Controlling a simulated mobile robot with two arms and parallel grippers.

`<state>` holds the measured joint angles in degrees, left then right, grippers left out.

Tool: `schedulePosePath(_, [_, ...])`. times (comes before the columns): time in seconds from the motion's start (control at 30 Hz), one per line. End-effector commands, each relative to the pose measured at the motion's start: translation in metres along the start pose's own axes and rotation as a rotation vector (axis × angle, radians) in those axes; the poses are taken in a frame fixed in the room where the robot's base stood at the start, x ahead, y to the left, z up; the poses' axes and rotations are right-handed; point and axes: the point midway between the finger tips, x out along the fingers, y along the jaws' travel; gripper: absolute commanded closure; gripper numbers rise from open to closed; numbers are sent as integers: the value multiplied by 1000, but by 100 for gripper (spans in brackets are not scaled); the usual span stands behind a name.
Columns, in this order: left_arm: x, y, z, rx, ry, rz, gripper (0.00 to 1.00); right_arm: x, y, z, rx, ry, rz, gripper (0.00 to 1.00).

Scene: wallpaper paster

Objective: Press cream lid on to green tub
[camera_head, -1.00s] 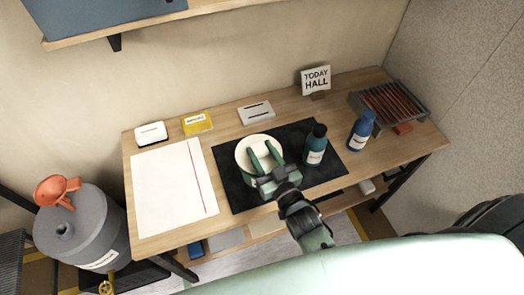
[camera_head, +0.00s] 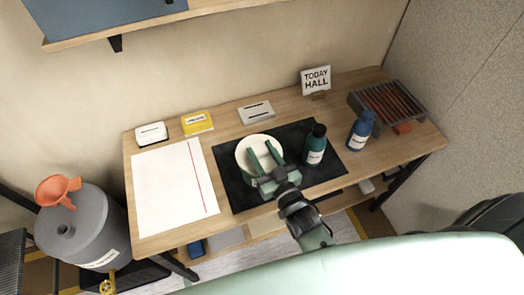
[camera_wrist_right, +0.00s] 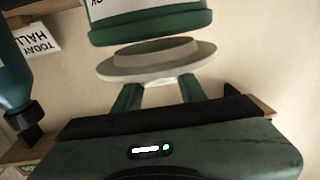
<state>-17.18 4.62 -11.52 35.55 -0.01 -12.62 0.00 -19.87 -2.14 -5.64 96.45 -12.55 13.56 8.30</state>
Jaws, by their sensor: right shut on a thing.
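The round cream lid (camera_head: 246,147) is over the black mat in the head view. My right gripper (camera_head: 263,153) is shut on it, with its two green fingers across the lid. In the right wrist view, which is upside down, the lid (camera_wrist_right: 155,65) sits at the fingertips (camera_wrist_right: 158,92). The green tub (camera_wrist_right: 150,25) shows there on the far side of the lid. The lid faces the tub's rim, with a narrow gap visible along part of the edge. In the head view the tub is mostly hidden under the lid and gripper. My left gripper is not in view.
A green bottle (camera_head: 315,146) stands right of the lid on the mat (camera_head: 234,187). A blue bottle (camera_head: 361,131) and a rack (camera_head: 390,104) are farther right. White paper (camera_head: 170,190) lies left. A sign (camera_head: 316,80) stands at the back.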

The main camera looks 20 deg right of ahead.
Motion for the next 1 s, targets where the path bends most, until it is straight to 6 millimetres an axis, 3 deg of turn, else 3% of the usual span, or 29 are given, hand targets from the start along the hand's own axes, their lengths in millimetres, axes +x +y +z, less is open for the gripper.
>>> schedulePosePath(1.0, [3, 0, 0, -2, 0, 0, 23, 0, 0, 7, 1, 0, 0, 99])
